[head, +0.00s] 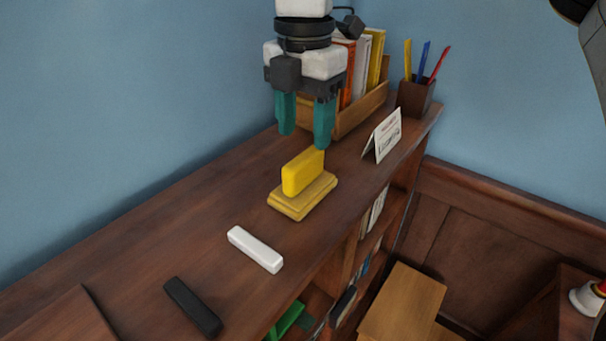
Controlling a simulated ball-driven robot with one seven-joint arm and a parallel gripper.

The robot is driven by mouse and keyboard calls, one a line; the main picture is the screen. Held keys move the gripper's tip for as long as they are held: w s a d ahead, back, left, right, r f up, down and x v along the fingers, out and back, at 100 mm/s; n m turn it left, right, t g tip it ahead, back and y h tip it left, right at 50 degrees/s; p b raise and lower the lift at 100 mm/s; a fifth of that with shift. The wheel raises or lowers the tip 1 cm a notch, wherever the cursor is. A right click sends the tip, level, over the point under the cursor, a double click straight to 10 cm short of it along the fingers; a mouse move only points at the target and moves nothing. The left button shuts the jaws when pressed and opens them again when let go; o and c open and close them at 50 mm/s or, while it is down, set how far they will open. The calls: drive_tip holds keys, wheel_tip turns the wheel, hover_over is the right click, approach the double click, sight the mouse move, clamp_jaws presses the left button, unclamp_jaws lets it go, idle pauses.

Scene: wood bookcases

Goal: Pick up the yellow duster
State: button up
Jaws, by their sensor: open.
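The yellow duster (303,173) is a block standing on edge on a tan wooden base (293,208), on top of the brown bookcase (213,211). My gripper (305,138) has two teal fingers pointing down. It is open, with nothing between the fingers, and appears above and slightly behind the duster. The right fingertip overlaps the duster's far top end in the picture; I cannot tell whether it touches.
A white block (255,249) and a black block (193,307) lie nearer on the bookcase top. Behind stand a wooden book rack (362,112), a folded card (386,136) and a pencil cup (415,98). A blue wall (120,110) runs along the left.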

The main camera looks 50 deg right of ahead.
sight(304, 155)
drive_tip(key=shift+s+a+f+p, duration=0.15)
drive_tip(key=shift+f+p, duration=0.15)
drive_tip(key=shift+f, duration=0.7)
drive_tip(key=shift+a+f+p, duration=0.15)
drive_tip(key=shift+f+p, duration=0.1)
drive_tip(key=shift+f, duration=0.75)
drive_tip(key=shift+s+a+f+p, duration=0.15)
drive_tip(key=shift+f+p, duration=0.15)
drive_tip(key=shift+f, duration=0.7)
clamp_jaws()
